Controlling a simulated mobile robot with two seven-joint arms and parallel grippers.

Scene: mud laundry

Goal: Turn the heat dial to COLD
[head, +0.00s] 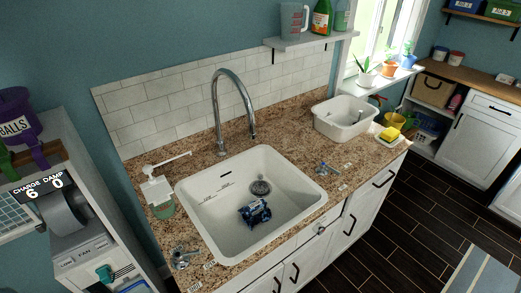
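No dial with a readable HEAT or COLD mark shows in the head view. Neither of my grippers is in view.
A white sink (205,230) with a tall chrome faucet (218,100) holds a dark blue item (255,212). Chrome tap handles (183,258) (325,168) flank it. A white basin (345,118) and yellow sponge (390,133) stand right. The dark floor (400,220) is mostly clear.

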